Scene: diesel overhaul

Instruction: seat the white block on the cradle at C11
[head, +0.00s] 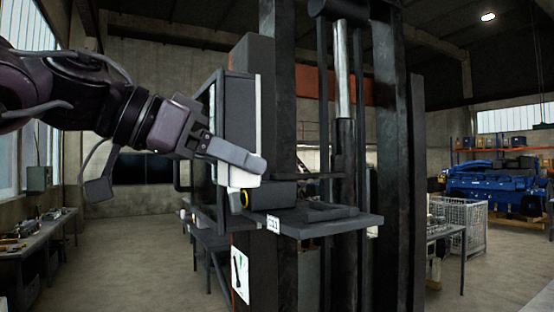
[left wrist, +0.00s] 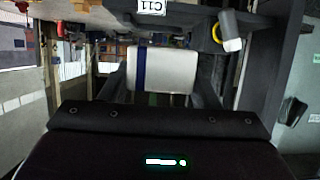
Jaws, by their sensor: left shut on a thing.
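My left gripper (head: 250,167) is shut on the white block (head: 243,180), which shows mostly hidden under the fingers in the head view. In the left wrist view the white block (left wrist: 165,70) has a blue band and sits between the fingers. The C11 label (head: 273,223) is on the front edge of a dark shelf (head: 340,226); the label also shows at the top of the left wrist view (left wrist: 151,6). The block is above the shelf's left end. I cannot make out the cradle's shape clearly among the dark parts there. My right gripper is out of view.
A dark cylinder (head: 270,195) with a yellow ring and a white end piece lies at the shelf's left end, close below the block. Dark upright posts and a piston column (head: 344,150) rise behind the shelf. A workbench (head: 40,235) stands at the left.

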